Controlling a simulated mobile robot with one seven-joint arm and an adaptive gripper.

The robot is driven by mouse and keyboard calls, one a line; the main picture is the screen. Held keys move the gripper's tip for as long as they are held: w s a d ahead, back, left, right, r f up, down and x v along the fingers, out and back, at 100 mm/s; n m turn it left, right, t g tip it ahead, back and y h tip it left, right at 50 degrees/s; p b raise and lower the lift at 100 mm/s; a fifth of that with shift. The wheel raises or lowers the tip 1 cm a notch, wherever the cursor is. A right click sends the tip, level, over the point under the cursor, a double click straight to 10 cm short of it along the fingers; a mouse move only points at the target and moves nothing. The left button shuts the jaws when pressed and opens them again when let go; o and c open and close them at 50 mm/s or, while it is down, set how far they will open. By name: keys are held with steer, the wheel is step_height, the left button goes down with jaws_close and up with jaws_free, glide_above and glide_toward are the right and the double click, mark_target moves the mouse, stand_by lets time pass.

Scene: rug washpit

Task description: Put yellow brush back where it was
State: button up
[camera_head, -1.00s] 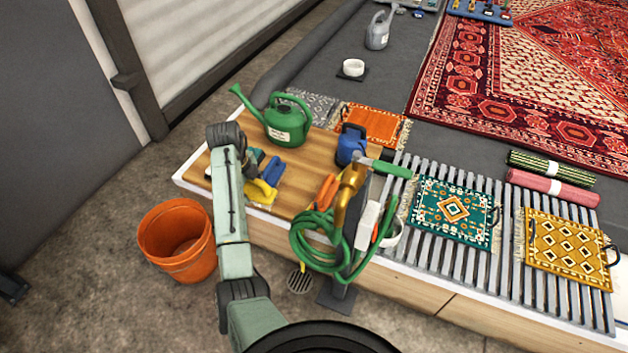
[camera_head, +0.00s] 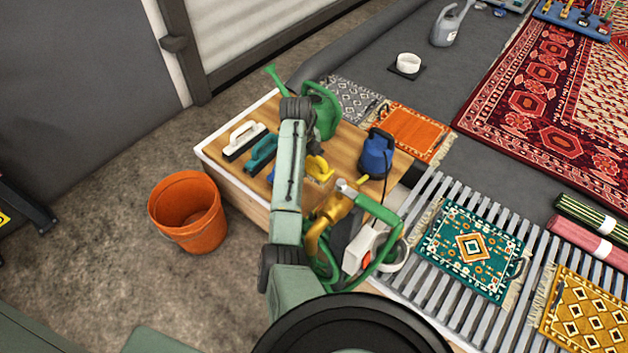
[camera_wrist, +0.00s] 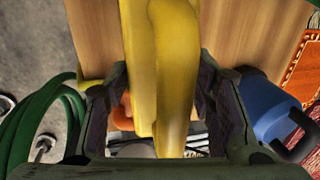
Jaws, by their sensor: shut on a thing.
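The yellow brush (camera_head: 318,167) shows just right of my arm in the head view, over the wooden bench top (camera_head: 346,142). In the wrist view its yellow handle (camera_wrist: 176,65) runs up the middle between the fingers of my gripper (camera_wrist: 153,100), which is shut on it. My arm hides much of the gripper in the head view. I cannot tell whether the brush touches the bench. Left of my arm on the bench are a white-handled brush (camera_head: 243,136), a teal brush (camera_head: 262,153) and a partly hidden blue brush (camera_head: 264,187).
A green watering can (camera_head: 324,110) stands behind my arm. A blue pump-like container (camera_head: 376,154) is to the right. A brass tap with green hose (camera_head: 328,212) rises at the front. An orange bucket (camera_head: 188,212) is on the floor at left. Slats with small rugs (camera_head: 470,244) extend right.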

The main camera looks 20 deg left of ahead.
steer(key=shift+f, duration=3.6)
steer(key=shift+f, duration=0.2)
steer(key=o, duration=1.1)
steer(key=r, duration=0.4)
steer(key=s+r, duration=0.1)
steer(key=r, duration=0.3)
steer(key=s+r, duration=0.1)
steer(key=r, duration=0.3)
steer(key=shift+s+a+r, duration=0.1)
steer(key=shift+a, duration=0.25)
